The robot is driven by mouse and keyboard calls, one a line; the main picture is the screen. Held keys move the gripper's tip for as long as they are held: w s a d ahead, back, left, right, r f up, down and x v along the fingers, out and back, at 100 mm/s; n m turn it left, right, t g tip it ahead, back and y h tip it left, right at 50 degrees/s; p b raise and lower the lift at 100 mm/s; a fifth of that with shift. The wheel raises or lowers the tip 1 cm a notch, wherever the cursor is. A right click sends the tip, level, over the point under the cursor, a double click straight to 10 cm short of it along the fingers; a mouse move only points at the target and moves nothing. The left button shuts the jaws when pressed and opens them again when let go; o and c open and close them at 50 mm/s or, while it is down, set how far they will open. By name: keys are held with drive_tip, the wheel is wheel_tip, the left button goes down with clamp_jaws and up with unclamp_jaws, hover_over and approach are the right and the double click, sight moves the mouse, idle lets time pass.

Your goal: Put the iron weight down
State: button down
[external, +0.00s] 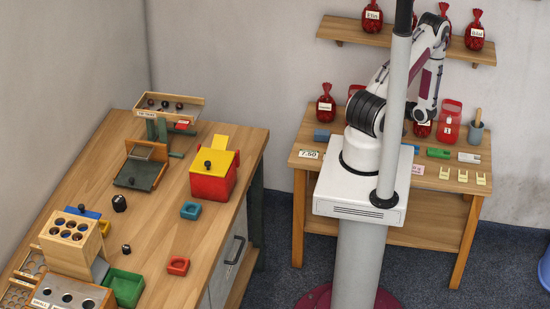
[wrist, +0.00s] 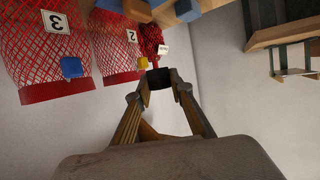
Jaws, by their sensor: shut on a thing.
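My gripper (wrist: 160,82) is shut on a small dark block, the iron weight (wrist: 160,75), at its fingertips in the wrist view. Only part of the weight shows between the fingers, and its lower side is hidden. In the external view my gripper (external: 422,118) is low over the back right bench, partly behind the pole, and the held weight cannot be made out. Whether the weight touches anything below it cannot be told.
The left table (external: 205,150) carries a red-and-yellow box (external: 212,182) and small black objects (external: 119,203).

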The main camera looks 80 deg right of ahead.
drive_tip(key=w+a+r+n+y, duration=0.2)
drive_tip(key=w+a+n+y, duration=0.15)
drive_tip(key=w, duration=0.65)
drive_tip(key=w+a+r+n+t+y, duration=0.1)
drive_tip(key=w+a+r+n+y, duration=0.3)
drive_tip(key=w, duration=0.7)
drive_tip(key=w+a+r+n+y, duration=0.1)
drive_tip(key=w+a+y, duration=0.1)
drive_tip(key=w+a, duration=0.6)
drive_tip(key=w+a+r+n+g+y, duration=0.1)
drive_tip(key=w+a+n+y, duration=0.1)
drive_tip(key=w+a, duration=0.3)
drive_tip(key=w+a+r+n+g+y, duration=0.2)
drive_tip(key=w+a, duration=0.3)
drive_tip(key=a, duration=0.9)
drive_tip(key=w+a+r+n+g+y, duration=0.1)
drive_tip(key=w+a+n+y, duration=0.3)
drive_tip(key=a, duration=0.5)
drive_tip(key=shift+w+a+r+g, duration=0.3)
drive_tip(key=shift+w+r, duration=0.2)
drive_tip(key=shift+r, duration=0.2)
drive_tip(key=shift+a, duration=0.6)
drive_tip(key=shift+r, duration=0.1)
